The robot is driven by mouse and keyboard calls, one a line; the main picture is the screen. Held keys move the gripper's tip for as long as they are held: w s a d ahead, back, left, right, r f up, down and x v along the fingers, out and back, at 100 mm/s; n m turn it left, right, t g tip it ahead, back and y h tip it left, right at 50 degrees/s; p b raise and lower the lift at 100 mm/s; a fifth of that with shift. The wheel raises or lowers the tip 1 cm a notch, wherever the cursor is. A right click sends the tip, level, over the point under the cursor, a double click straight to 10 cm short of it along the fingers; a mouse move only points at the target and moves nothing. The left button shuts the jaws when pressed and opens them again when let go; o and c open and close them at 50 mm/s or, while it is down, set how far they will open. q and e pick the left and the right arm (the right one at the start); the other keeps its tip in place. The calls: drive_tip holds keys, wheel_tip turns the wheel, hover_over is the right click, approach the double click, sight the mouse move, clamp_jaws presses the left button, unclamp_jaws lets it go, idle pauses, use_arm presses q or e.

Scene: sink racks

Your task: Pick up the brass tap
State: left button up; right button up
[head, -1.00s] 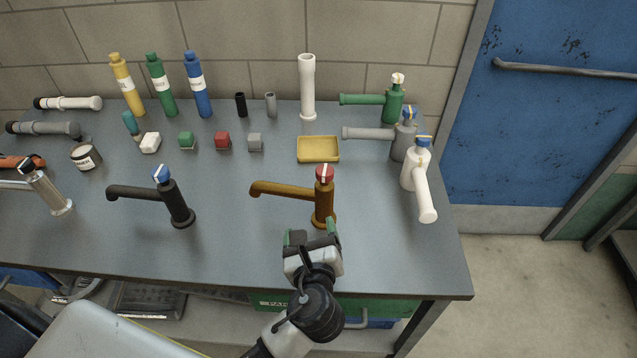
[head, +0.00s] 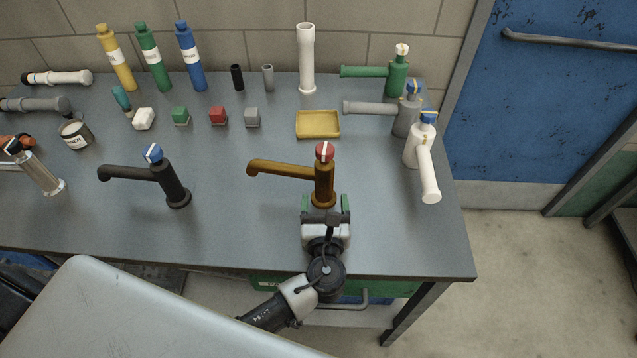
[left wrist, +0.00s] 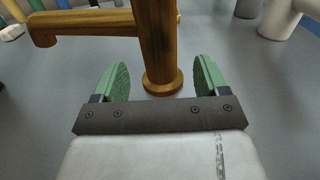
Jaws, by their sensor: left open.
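The brass tap (head: 324,178) stands upright on the grey worktop (head: 240,228), with its spout pointing left and a red cap with a white stripe on top. My left gripper (head: 325,206) is open and empty, low at the near side of the tap's base. In the left wrist view the green finger pads (left wrist: 161,82) stand apart, with the lower body of the brass tap (left wrist: 158,50) centred between them and just ahead. The tap's top is out of the left wrist view. My right gripper is not in view.
A black tap (head: 174,183) stands to the left and a white tap (head: 424,155) to the right. A yellow dish (head: 318,125) lies behind the brass tap. Bottles, small blocks and a white pipe (head: 306,60) stand further back. The worktop's right edge is near the white tap.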

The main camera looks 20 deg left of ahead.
sight(325, 193)
use_arm(q)
drive_tip(key=x, duration=0.5)
drive_tip(key=shift+p, duration=0.3)
drive_tip(key=c, duration=1.2)
drive_tip(key=shift+r, duration=0.1)
drive_tip(key=shift+c, duration=0.4)
drive_tip(key=shift+r, duration=0.1)
